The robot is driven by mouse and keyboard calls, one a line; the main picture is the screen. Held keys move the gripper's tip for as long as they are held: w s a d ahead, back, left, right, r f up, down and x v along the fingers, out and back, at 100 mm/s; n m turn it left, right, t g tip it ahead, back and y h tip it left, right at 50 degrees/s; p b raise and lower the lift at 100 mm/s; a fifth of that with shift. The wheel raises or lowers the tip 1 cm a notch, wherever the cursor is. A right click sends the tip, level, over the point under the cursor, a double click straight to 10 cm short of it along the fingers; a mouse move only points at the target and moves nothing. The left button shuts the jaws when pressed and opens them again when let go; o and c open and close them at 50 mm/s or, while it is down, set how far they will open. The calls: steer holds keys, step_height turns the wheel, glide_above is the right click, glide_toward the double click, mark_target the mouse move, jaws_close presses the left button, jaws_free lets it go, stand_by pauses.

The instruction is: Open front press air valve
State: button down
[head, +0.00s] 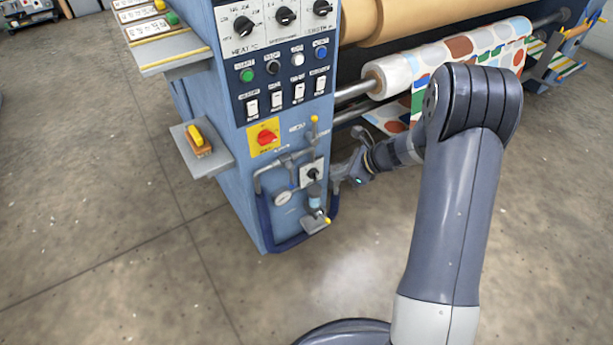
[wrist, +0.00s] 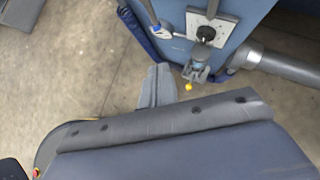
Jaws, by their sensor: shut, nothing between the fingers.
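A square grey plate with a black knob (head: 313,174), which looks like the air valve, is on the lower end face of the blue press (head: 240,190). The black knob also shows at the top of the wrist view (wrist: 205,33). My gripper (head: 341,172) is just right of the plate in the head view; contact cannot be told. Its shut, empty fingers show in the wrist view (wrist: 158,86), apart from the plate. Below the knob hangs a small air unit (head: 316,205) with a yellow tip, also in the wrist view (wrist: 196,70).
A pressure gauge (head: 284,197) and grey pipes are left of the plate. A yellow-backed red switch (head: 265,137) and control panel (head: 285,75) are above. A small shelf (head: 203,150) juts out left. A patterned fabric roll (head: 450,60) is behind my arm. The floor in front is clear.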

mark_target(291, 176)
steer(key=a+r+b+x, duration=0.1)
steer(key=r+b+x, duration=0.1)
steer(key=x, duration=1)
steer(key=shift+w+a+f+b, duration=0.3)
steer(key=shift+w+a+b, duration=0.3)
steer(key=shift+b, duration=0.3)
